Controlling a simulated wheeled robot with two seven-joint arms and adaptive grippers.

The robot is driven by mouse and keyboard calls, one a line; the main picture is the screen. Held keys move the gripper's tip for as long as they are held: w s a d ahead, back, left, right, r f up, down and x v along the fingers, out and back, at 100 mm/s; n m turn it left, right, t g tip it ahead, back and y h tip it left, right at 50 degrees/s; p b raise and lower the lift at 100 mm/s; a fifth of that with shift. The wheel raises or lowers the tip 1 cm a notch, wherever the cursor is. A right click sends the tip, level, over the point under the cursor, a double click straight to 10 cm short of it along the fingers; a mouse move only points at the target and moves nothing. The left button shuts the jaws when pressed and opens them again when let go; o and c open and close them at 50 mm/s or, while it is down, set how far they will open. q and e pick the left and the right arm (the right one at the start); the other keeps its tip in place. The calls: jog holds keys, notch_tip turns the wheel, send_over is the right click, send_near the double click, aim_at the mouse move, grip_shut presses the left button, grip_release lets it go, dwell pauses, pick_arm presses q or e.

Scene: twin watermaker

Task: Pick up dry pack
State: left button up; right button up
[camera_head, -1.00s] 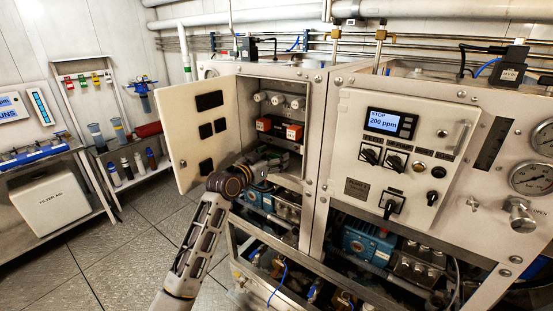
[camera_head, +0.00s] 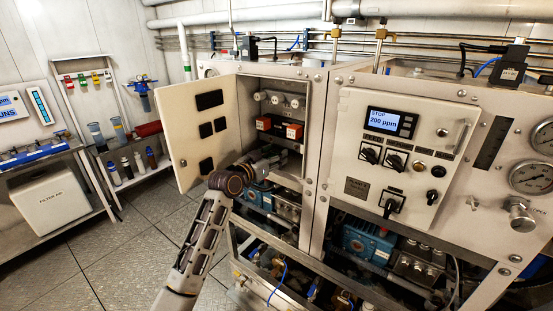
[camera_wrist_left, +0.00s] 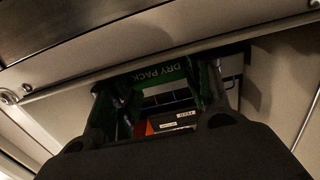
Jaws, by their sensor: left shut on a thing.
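The dry pack (camera_wrist_left: 163,73) shows in the left wrist view as a green-edged thing with "DRY PACK" lettering. It sits between the fingers of my left gripper (camera_wrist_left: 168,92), which is shut on it. In the head view my left gripper (camera_head: 270,159) reaches into the lower part of the open cabinet (camera_head: 241,110), below two orange-ended parts. The dry pack cannot be made out there; the gripper and the dark interior hide it. My right gripper is not in view.
The cabinet door (camera_head: 205,128) stands open on the left, close to my left arm. Two orange-ended parts (camera_head: 294,131) sit above the gripper. A control panel (camera_head: 402,150) reading "STOP 200 ppm" is on the right. The floor (camera_head: 120,245) at left is clear.

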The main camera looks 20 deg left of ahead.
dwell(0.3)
pick_arm(q)
jog(key=shift+s+r, duration=0.2)
jog(key=shift+r, duration=3.3)
jog(key=f+b+v, duration=0.1)
jog(key=b+v, duration=0.1)
jog(key=v, duration=1.7)
jog(key=shift+s+b, duration=0.3)
jog(key=shift+b, duration=0.05)
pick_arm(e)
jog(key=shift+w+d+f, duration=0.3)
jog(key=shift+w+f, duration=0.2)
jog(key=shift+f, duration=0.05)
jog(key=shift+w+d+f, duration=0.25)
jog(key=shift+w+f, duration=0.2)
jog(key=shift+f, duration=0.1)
pick_arm(q)
jog(key=shift+a, duration=0.15)
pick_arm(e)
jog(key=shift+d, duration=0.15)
